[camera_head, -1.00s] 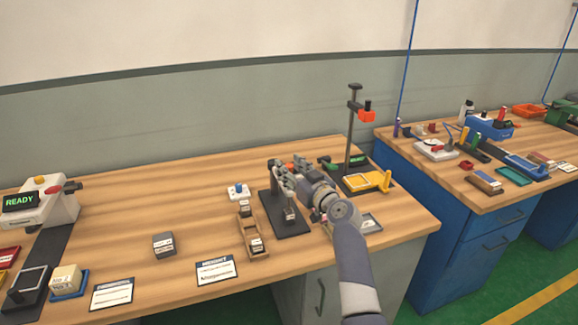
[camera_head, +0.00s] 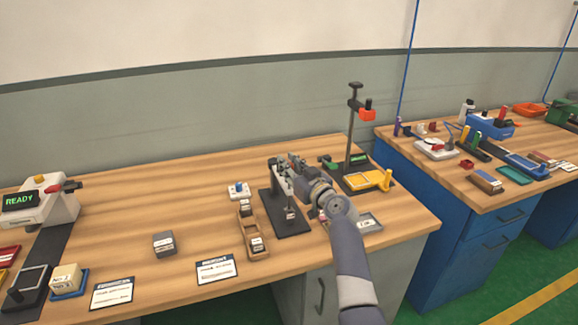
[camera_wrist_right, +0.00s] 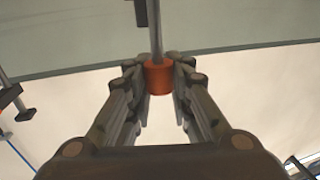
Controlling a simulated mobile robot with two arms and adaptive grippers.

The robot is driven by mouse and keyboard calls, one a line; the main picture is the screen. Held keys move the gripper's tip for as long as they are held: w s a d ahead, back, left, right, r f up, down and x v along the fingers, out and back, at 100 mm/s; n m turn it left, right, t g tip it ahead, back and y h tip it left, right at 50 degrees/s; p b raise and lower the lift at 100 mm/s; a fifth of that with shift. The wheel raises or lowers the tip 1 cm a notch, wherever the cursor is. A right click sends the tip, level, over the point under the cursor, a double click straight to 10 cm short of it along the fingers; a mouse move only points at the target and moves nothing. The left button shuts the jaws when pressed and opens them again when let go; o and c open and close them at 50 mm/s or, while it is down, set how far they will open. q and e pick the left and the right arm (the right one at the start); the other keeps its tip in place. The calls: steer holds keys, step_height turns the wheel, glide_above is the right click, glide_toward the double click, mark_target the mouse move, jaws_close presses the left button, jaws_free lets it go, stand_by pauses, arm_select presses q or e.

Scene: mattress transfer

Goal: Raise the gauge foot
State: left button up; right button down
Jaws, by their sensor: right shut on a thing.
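The gauge is a dark stand with a black base (camera_head: 292,228) near the right end of the wooden bench. A small pale labelled piece (camera_head: 290,214) shows low at its front; I cannot tell whether it is the foot or a block under it. My right gripper (camera_head: 292,166) is at the top of the stand and hides much of it. In the right wrist view, my right gripper (camera_wrist_right: 158,82) is shut on an orange-red knob (camera_wrist_right: 158,74) on a grey rod (camera_wrist_right: 155,25). My left gripper is not in view.
A wooden holder with small blocks (camera_head: 252,246) stands left of the gauge. A tall stand with an orange-red clamp (camera_head: 355,135) rises behind at the right, beside a yellow piece (camera_head: 370,181). A grey tray (camera_head: 372,218) lies near my arm.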

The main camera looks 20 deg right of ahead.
steer(key=shift+r+p, duration=0.6)
steer(key=shift+r, duration=0.9)
steer(key=c, duration=1.7)
jaws_free()
steer(key=shift+o, duration=1.4)
steer(key=shift+s+r, duration=0.2)
steer(key=shift+s, duration=0.05)
steer(key=shift+f, duration=0.1)
steer(key=shift+w, duration=0.1)
steer(key=shift+s+d+f, duration=0.1)
steer(key=shift+s+d, duration=0.05)
steer(key=shift+s, duration=0.3)
steer(key=v, duration=1.1)
steer(key=shift+s, duration=0.1)
